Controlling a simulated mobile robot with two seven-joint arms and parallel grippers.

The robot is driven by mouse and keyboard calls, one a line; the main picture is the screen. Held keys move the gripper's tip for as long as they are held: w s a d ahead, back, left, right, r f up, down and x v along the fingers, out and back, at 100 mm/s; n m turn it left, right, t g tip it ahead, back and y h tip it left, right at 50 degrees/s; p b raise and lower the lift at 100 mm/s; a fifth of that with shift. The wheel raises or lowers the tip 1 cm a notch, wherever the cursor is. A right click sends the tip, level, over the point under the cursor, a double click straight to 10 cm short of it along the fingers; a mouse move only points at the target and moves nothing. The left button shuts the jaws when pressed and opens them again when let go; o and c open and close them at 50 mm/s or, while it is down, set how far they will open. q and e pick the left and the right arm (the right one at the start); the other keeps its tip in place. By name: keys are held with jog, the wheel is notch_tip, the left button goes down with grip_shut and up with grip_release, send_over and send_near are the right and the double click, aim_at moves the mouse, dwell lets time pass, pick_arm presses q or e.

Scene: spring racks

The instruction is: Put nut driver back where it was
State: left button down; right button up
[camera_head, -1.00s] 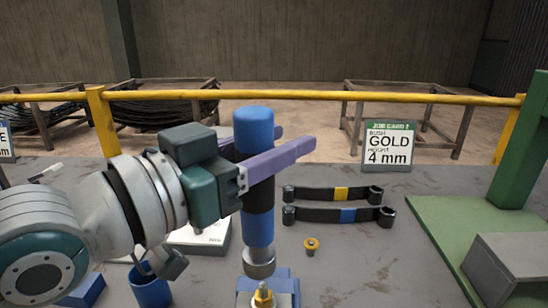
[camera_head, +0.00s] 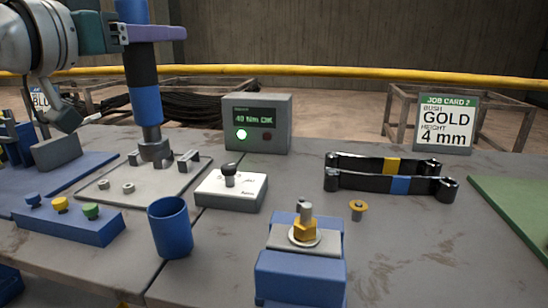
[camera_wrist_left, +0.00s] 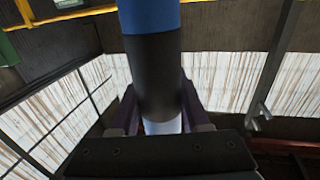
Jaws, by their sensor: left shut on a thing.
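The nut driver (camera_head: 146,100) is a tall upright tool with blue ends, a black middle and a grey metal socket at the bottom. My left gripper (camera_head: 158,33) is shut around its upper part; its purple fingers also show on either side of the black section in the left wrist view (camera_wrist_left: 157,112). The socket is low over a grey metal plate (camera_head: 115,188) at the left, between small grey blocks. I cannot tell whether it touches. A blue block (camera_head: 300,277) with a gold nut and stud (camera_head: 304,229) stands at the front centre. My right gripper is not in view.
A blue cup (camera_head: 170,228), a white box with a black knob (camera_head: 230,190) and a grey display unit (camera_head: 257,124) stand nearby. A blue rack with coloured knobs (camera_head: 68,222) is front left. Two dark leaf springs (camera_head: 390,176) and a gold bush (camera_head: 357,209) lie right.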

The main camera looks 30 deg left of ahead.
pick_arm(q)
notch_tip(320, 180, down, 16)
jog(key=b, duration=0.4)
jog(key=shift+f, duration=0.15)
jog(key=shift+d, duration=0.1)
jog(key=shift+f, duration=0.15)
jog(key=shift+c, duration=1.9)
grip_release()
jog(key=shift+f, duration=0.1)
